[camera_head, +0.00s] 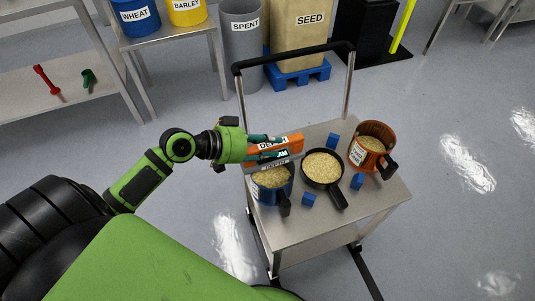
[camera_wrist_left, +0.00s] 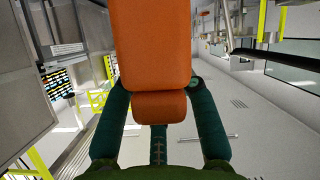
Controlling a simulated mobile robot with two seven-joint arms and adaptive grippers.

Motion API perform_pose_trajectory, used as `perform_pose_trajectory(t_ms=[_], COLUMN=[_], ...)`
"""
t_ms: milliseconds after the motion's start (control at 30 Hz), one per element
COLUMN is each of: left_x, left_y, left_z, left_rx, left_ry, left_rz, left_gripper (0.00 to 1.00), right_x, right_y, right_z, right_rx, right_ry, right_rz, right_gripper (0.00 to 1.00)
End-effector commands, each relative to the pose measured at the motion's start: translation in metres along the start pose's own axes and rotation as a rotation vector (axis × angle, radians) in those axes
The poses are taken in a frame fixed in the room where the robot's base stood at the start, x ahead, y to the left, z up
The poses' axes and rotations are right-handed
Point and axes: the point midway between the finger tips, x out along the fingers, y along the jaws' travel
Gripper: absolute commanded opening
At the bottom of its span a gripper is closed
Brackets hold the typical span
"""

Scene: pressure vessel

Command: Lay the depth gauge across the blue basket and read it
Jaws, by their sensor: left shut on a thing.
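The depth gauge is an orange block with a white label (camera_head: 284,144), and a grey strip with lettering shows below it. My left gripper (camera_head: 275,147) comes in from the left and is shut on the gauge. In the left wrist view the gauge's orange body (camera_wrist_left: 155,55) sits between the two teal fingers. The blue basket (camera_head: 270,196), full of pale grain, stands on the cart just below and in front of the gauge. The grey strip overlaps the basket's far rim in the picture; I cannot tell if they touch. My right gripper is not in view.
The grey cart (camera_head: 370,205) also carries a black pan of grain (camera_head: 323,170), an orange basket of grain (camera_head: 371,146) and several small blue blocks (camera_head: 334,140). The cart's black handle (camera_head: 292,57) rises behind. A SPENT bin (camera_head: 241,50) and a SEED sack (camera_head: 298,35) stand beyond.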

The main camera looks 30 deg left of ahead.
Motion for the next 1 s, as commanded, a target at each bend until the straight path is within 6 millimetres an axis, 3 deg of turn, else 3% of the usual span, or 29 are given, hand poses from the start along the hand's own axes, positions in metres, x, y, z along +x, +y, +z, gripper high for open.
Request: perform_pose_trajectory(t_ms=[300,567,600,633,667,1000], left_x=[0.016,0.018,0.018,0.018,0.018,0.017], left_y=[-0.015,-0.017,-0.017,-0.017,-0.017,-0.017], left_z=[0.029,0.033,0.034,0.034,0.034,0.035], left_rx=[-0.004,0.001,0.001,0.001,0.001,0.001], left_ry=[0.002,0.001,-0.001,-0.001,-0.001,-0.001], left_rz=[-0.001,0.000,0.000,0.000,0.000,0.000], left_gripper=[0.00,0.00,0.36,0.48,0.51,0.51], right_x=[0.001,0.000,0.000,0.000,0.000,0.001], right_y=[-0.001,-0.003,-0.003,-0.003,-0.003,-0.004], right_z=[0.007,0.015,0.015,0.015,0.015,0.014], right_rx=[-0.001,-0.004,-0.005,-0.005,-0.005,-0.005], right_ry=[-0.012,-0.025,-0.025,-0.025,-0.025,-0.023], right_rz=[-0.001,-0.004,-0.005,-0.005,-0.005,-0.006], right_gripper=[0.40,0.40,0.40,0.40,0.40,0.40])
